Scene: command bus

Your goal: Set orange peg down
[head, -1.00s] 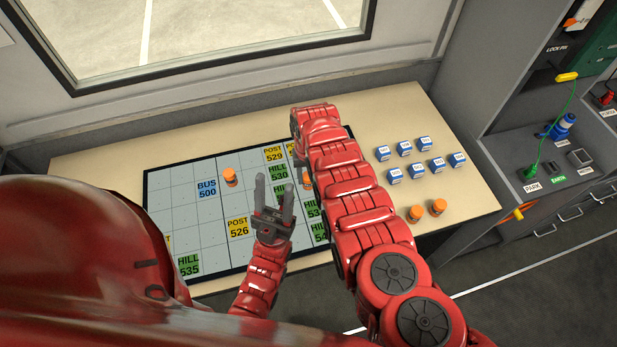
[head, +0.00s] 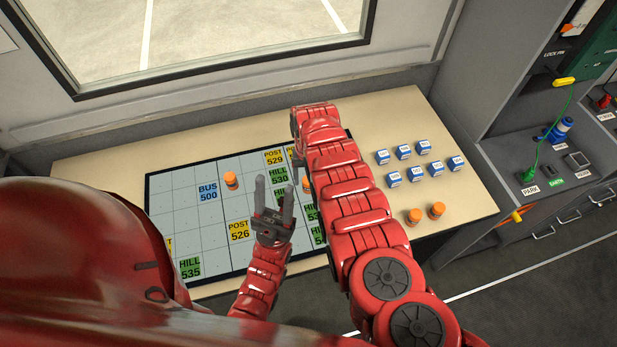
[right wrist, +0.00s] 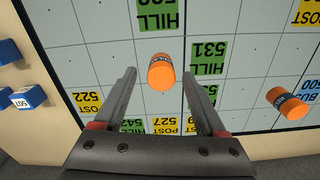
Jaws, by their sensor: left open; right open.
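An orange peg (right wrist: 161,72) with a dark label band stands on the gridded map board, beside the green HILL 531 tile (right wrist: 210,58). In the head view this peg (head: 306,185) is partly hidden by my right arm. My right gripper (right wrist: 159,75) is open, with one finger on each side of the peg and gaps showing; the head view hides it. A second orange peg (head: 231,181) stands on the board near the BUS 500 tile (head: 208,191) and also shows in the right wrist view (right wrist: 288,103). My left gripper (head: 273,192) is open and empty over the board's lower middle.
The map board (head: 165,205) carries several yellow and green tiles. To its right on the table are several blue-and-white blocks (head: 403,152) and two more orange pegs (head: 414,216) (head: 436,210). A grey cabinet with switches (head: 530,150) stands right of the table. The table's far right corner is bare.

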